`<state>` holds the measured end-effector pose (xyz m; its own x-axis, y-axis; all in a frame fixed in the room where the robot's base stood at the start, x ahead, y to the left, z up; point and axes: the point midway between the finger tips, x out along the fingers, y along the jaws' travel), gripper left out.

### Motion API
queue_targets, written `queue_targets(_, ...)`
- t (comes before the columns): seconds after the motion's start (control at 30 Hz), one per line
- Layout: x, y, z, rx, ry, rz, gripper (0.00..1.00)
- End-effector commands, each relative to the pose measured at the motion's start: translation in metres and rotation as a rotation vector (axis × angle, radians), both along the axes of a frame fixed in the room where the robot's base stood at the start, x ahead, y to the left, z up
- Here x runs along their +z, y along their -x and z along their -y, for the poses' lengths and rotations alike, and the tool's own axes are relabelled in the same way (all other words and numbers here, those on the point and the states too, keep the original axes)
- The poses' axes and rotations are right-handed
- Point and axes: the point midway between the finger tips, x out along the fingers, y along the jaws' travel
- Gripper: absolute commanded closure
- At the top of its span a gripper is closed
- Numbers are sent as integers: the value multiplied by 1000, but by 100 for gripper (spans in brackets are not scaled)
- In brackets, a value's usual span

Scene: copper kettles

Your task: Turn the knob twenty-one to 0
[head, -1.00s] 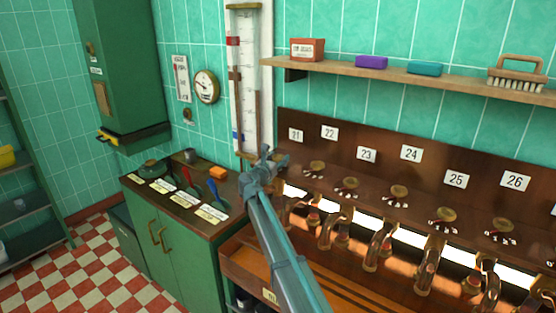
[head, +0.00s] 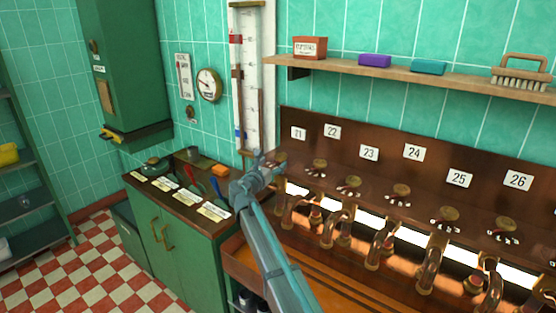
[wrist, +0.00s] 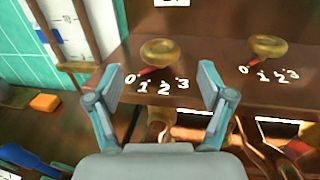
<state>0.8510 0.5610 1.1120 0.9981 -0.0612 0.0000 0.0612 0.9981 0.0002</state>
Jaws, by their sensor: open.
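Knob twenty-one is a round brass knob (wrist: 160,50) on the brown copper panel, with the white marks 0, 1, 2 and 3 below it. Its red pointer (wrist: 148,70) points to the lower left, toward the 0 mark (wrist: 130,80). In the head view the 21 label (head: 298,133) is at the panel's left end, and the knob below it is largely hidden by my gripper (head: 272,163). In the wrist view my gripper (wrist: 162,82) is open and empty. The knob appears ahead, between and beyond the fingertips, with no visible contact.
Knob 22 (wrist: 268,46) is close on the right, with more numbered knobs beyond. Curved copper pipes (head: 334,224) stick out below the panel. A tall white gauge board (head: 251,85) stands on the left. A green cabinet (head: 185,240) holds small items.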

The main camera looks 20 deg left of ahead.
Motion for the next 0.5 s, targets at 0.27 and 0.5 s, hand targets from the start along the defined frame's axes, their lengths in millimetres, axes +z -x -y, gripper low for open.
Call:
queue_targets(0.27, 0, 44, -1, -1, 0, 0, 20)
queue_targets(0.5, 0, 54, -3, -1, 0, 0, 20)
